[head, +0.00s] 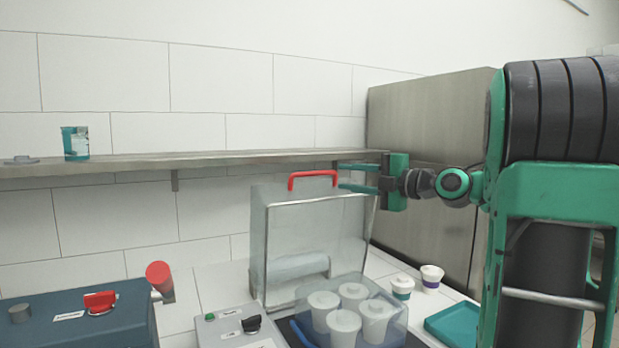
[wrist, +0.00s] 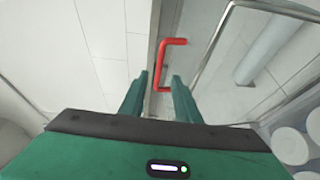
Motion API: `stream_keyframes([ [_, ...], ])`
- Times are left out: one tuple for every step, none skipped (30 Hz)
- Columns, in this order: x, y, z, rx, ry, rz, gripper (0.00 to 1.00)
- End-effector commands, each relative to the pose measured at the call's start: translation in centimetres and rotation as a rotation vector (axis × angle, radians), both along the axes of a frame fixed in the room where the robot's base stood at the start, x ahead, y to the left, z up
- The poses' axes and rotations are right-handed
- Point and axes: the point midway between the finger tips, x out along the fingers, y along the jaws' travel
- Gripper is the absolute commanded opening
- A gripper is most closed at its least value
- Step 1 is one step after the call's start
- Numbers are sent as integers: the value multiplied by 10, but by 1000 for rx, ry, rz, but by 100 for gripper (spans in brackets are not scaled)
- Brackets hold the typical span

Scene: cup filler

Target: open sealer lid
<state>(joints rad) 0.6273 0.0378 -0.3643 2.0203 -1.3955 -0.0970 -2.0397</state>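The sealer lid (head: 318,212), clear with a pale metal frame, stands raised and roughly upright behind the sealer base (head: 235,330). Its red handle (head: 312,174) is on the top edge. My gripper (head: 340,177) is just right of the handle, level with it, fingers pointing left. In the wrist view the gripper (wrist: 158,80) is open, and the handle (wrist: 157,66) lies just ahead of and partly between the fingertips, with gaps on both sides. Whether a finger touches it elsewhere is unclear. White-lidded cups (head: 343,322) sit in a clear tray under the lid.
A shelf (head: 220,157) with a teal container (head: 75,143) runs along the tiled wall behind the lid. A blue machine (head: 70,325) with a red knob is at left. Two small cups (head: 431,277) and a teal tray (head: 455,325) are at right, before a steel panel (head: 430,190).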

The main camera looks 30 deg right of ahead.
Motion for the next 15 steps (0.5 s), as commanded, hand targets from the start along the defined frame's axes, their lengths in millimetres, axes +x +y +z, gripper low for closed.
stream_keyframes([
  [4,3,1,-3,-5,4,30],
  [6,5,1,-3,-5,6,30],
  [11,8,1,-4,-4,9,30],
  [15,10,0,-3,-2,9,30],
  [19,12,0,-3,-2,10,30],
  [26,16,0,-3,-3,12,30],
  [31,19,0,-3,-2,12,30],
  [36,21,-1,-3,-2,14,30],
  [43,24,-1,-3,-2,13,30],
  [48,27,-1,-2,-1,14,30],
  [53,29,-1,-2,-1,14,30],
  [60,32,-1,-2,-2,15,30],
  [65,34,-1,-3,-2,14,30],
  [69,36,-1,-3,-2,14,30],
  [74,39,-2,-2,-1,15,30],
])
